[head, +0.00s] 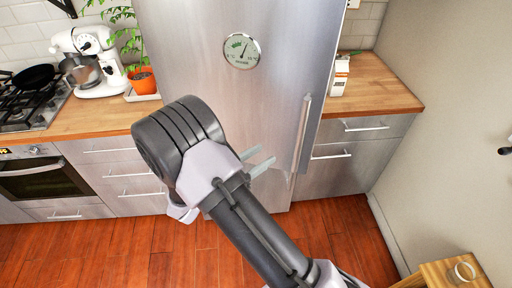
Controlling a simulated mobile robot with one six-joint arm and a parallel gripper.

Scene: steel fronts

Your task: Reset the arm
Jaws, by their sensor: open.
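My arm reaches up from the bottom of the head view and bends at a dark rounded joint in front of the steel fridge (270,90). My gripper (262,161) shows just right of that joint, its two pale fingers spread apart and pointing right. It is open, with nothing visible between the fingers. It appears in front of the lower fridge door, left of the long vertical handle (301,135). The gripper's base is hidden behind my arm. I cannot tell whether it touches the door.
A counter at left holds a stand mixer (87,62), a potted plant (143,79) and a gas hob (30,102). A carton (340,76) stands on the right counter (375,85). A small wooden table (440,277) with a glass is at bottom right. Red floor (340,235) is clear.

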